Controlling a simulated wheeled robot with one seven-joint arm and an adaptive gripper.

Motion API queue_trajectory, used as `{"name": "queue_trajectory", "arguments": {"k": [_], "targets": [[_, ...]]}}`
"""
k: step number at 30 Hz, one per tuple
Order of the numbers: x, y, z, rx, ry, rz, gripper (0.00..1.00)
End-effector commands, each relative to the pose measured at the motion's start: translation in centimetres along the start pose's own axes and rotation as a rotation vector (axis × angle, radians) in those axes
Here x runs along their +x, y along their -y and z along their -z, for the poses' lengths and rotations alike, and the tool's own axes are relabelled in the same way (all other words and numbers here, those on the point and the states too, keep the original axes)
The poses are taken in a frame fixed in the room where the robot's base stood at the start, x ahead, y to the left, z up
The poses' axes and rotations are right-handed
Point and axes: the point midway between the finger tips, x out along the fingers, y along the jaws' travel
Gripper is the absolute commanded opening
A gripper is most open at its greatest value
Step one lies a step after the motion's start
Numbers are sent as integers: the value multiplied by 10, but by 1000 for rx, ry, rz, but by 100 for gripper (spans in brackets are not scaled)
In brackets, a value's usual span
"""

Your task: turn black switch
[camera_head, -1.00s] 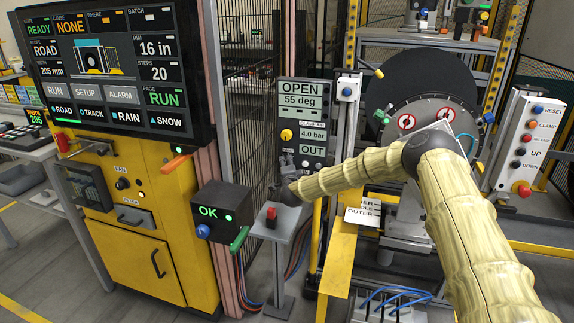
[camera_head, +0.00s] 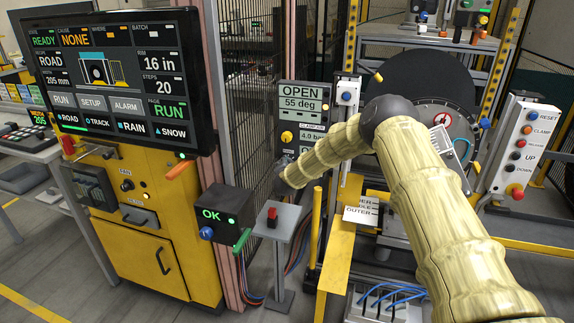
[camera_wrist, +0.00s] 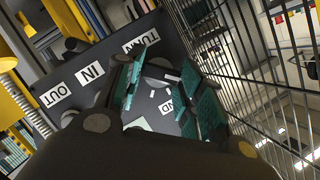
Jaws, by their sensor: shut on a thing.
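The control panel (camera_head: 289,100) with OPEN, 55 deg and 4.0 bar displays stands at the middle of the head view. My gripper (camera_head: 283,178) is at its lower part, with my forearm crossing in front. In the wrist view, the dark panel (camera_wrist: 118,62) carries labels reading OUT and IN, plus others that are partly hidden. My gripper (camera_wrist: 162,76) has its teal-padded fingers on either side of the black switch (camera_wrist: 158,84), which has a pale round base. The fingers are shut on it, but they hide much of the switch and the contact.
A black OK box (camera_head: 222,216) with a green handle is left of my gripper. A pedestal (camera_head: 282,222) with a red button is just below. Yellow posts (camera_head: 316,225) stand to the right. In the wrist view, a wire fence (camera_wrist: 245,70) runs close on the right.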

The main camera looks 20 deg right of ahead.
Motion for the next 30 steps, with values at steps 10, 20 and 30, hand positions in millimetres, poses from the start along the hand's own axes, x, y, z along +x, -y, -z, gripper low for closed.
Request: {"name": "queue_trajectory", "arguments": {"k": [10,20,30], "targets": [[0,-2,-2,-13,2,-7,14],[0,-2,-1,-12,2,-6,59],[-4,0,-1,-11,1,-5,59]]}}
